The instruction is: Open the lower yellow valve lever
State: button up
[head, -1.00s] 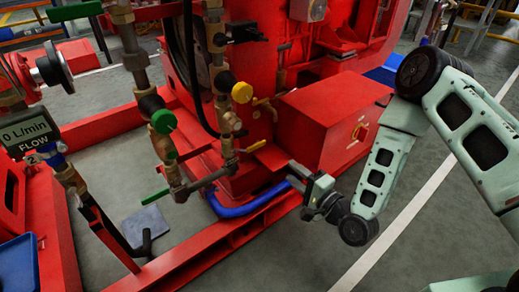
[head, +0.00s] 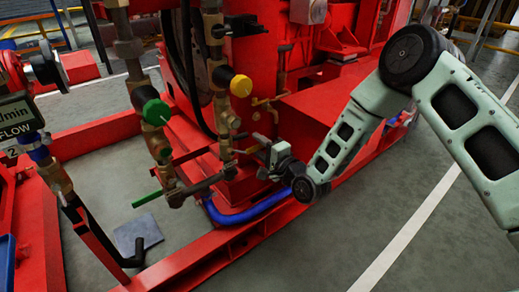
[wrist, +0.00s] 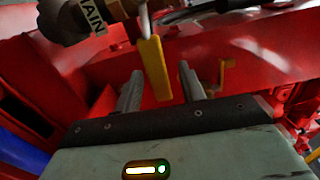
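The lower yellow valve lever (head: 253,149) is small in the head view, low on the brass pipe left of my gripper (head: 266,148). In the wrist view the flat yellow lever (wrist: 153,66) hangs down from a brass fitting and its end lies between my two grey fingers (wrist: 161,72). The fingers are apart, with gaps visible on both sides of the lever, so my gripper is open around or just behind it. Whether a finger touches the lever cannot be told.
A round yellow knob (head: 241,86) and a green knob (head: 156,112) sit on the pipes to the left. A green lever (head: 146,199) is lower left. The red box (head: 318,112) is close behind my arm. A blue hose (head: 240,214) runs below. Open floor lies at right.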

jog(key=shift+c, duration=0.3)
grip_shut()
jog(key=shift+f, duration=0.1)
jog(key=shift+f+m, duration=0.6)
jog(key=shift+m, duration=0.4)
jog(key=shift+s+a+f+m+b, duration=0.45)
jog(key=shift+s+a+f+m, duration=0.5)
jog(key=shift+m, duration=1.65)
jog(key=shift+s+a+f+m+b, duration=0.55)
jog(key=shift+a+f+m, duration=0.75)
jog(key=shift+m, duration=1.3)
jog(key=shift+s+a+f+m+b, duration=0.4)
jog(key=shift+s+a+f+m, duration=0.6)
jog(key=shift+m, duration=1.6)
jog(key=shift+w+a, duration=0.1)
jog(key=shift+a, duration=0.15)
